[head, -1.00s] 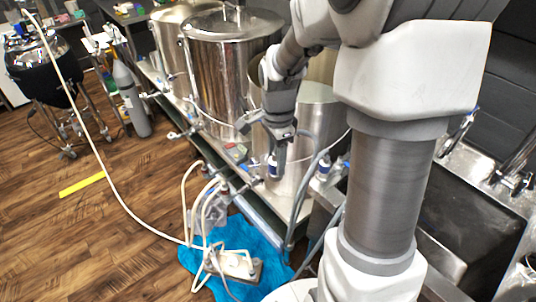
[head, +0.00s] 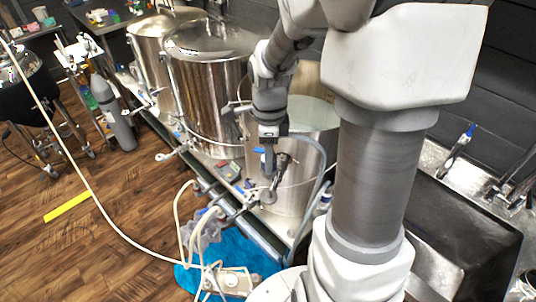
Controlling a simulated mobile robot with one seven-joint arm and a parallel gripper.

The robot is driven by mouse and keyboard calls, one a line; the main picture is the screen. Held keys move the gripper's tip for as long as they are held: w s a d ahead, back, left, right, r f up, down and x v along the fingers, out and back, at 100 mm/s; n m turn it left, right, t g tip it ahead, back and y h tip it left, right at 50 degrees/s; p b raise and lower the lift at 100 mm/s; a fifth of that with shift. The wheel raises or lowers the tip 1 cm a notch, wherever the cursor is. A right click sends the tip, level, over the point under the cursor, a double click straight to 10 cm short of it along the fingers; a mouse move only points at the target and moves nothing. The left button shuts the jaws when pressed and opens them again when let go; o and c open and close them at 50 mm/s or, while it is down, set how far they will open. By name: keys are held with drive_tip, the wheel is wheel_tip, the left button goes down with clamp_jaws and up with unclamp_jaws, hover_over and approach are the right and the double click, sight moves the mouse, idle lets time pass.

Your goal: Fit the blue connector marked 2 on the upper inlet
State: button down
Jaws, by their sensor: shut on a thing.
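My gripper (head: 268,148) points down in front of the nearest steel kettle (head: 308,180) and is shut on a blue piece (head: 261,151), which I take for the blue connector. Most of it is hidden by the fingers, and no number can be read. A dark metal fitting (head: 281,161) shows just right of the fingertips, with a round fitting (head: 268,196) below. I cannot tell which is the upper inlet, nor whether the held piece touches either. A grey hose (head: 319,158) loops from near the gripper down the kettle's right side.
Another blue-and-white connector (head: 325,198) is at the kettle's lower right. A pump (head: 232,281) with pale hoses sits on a blue cloth (head: 262,258). More kettles (head: 205,95) stand behind left. A sink (head: 465,220) is at right. The wood floor at left is mostly clear.

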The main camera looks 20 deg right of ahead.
drive_tip(key=shift+f+b, duration=2.75)
drive_tip(key=shift+f, duration=0.85)
drive_tip(key=shift+f+b, duration=1.2)
drive_tip(key=shift+f, duration=0.1)
drive_tip(key=shift+c, duration=1.5)
unclamp_jaws()
drive_tip(key=shift+r, duration=0.1)
